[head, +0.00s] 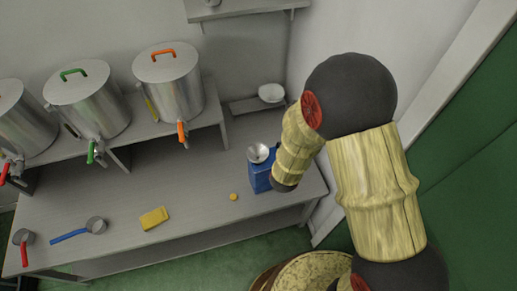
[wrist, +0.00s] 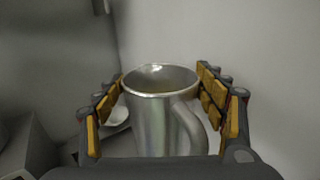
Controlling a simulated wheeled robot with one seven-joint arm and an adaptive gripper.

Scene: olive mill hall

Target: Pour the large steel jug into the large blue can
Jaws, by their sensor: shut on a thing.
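The large steel jug (wrist: 158,125) stands upright between the fingers of my gripper (wrist: 160,84) in the wrist view. Its mouth is open, with yellowish liquid inside, and its handle is at the lower right. My gripper is shut on the jug's body. In the head view my arm hides the jug and the gripper. The blue can (head: 258,182) stands on the bench at its right end, with a steel funnel (head: 258,152) in its top. My arm partly covers the can's right side. The gap between jug and can cannot be told.
Steel tanks with green (head: 87,103) and orange (head: 170,85) handles stand on a raised shelf. A pale bowl (head: 271,92) is behind the can. A yellow cap (head: 234,197), yellow sponge (head: 154,218), blue-handled scoop (head: 95,226) and red-handled scoop (head: 24,238) lie along the bench front.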

